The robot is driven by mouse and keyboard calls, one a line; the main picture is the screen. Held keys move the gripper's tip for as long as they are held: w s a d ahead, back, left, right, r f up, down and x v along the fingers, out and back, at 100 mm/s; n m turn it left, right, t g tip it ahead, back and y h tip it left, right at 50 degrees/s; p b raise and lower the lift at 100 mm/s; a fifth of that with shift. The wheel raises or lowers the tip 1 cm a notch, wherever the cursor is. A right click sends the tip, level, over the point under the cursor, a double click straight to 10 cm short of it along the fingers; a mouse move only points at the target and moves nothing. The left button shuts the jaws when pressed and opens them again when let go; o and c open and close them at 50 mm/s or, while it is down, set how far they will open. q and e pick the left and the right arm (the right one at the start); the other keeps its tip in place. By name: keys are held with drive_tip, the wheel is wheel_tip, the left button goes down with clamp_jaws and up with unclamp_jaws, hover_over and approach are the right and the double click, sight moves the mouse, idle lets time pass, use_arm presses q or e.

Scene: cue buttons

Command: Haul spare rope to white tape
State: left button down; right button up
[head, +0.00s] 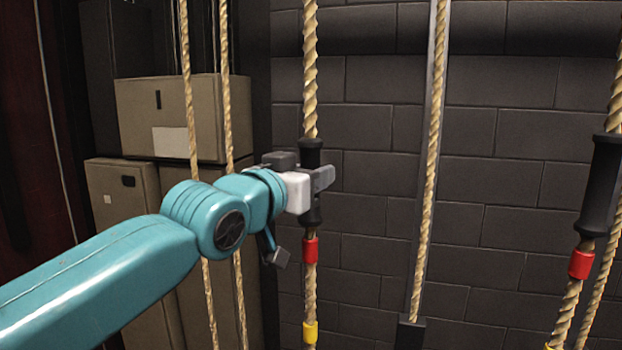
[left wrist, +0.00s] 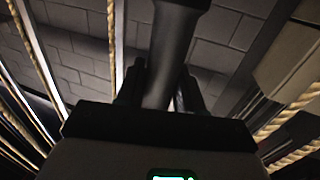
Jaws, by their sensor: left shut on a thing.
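A tan rope (head: 311,70) hangs in the middle of the head view, with a black grip sleeve (head: 311,152) on it. My left gripper (head: 315,183) is shut around this sleeve. In the left wrist view the dark sleeve (left wrist: 172,50) runs between the jaws. Below the sleeve the rope carries a red band (head: 310,251) and, lower, a yellow band (head: 310,332). I see no white tape in either view. No label shows which rope is the spare one. My right gripper is not in view.
At right, another rope has a black sleeve (head: 599,185) and a red band (head: 580,264). A plain rope (head: 432,130) hangs between them before a dark block wall (head: 515,120). Two thinner ropes hang left, before stacked cardboard boxes (head: 135,110), close to my left arm.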

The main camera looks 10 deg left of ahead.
use_arm(q)
drive_tip(key=shift+r+p, duration=0.75)
drive_tip(key=shift+r, duration=0.65)
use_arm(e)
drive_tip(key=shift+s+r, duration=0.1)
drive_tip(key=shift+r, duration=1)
use_arm(q)
drive_tip(key=c, duration=0.8)
unclamp_jaws()
drive_tip(key=shift+s+f, duration=0.1)
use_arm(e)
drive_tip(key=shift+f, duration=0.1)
use_arm(q)
drive_tip(key=shift+s+a+f+b, duration=0.1)
drive_tip(key=shift+s+b, duration=0.2)
drive_tip(key=shift+b, duration=0.15)
drive_tip(key=b+v, duration=0.5)
drive_tip(key=v, duration=1)
drive_tip(key=shift+s+b, duration=0.2)
drive_tip(key=shift+b, duration=0.1)
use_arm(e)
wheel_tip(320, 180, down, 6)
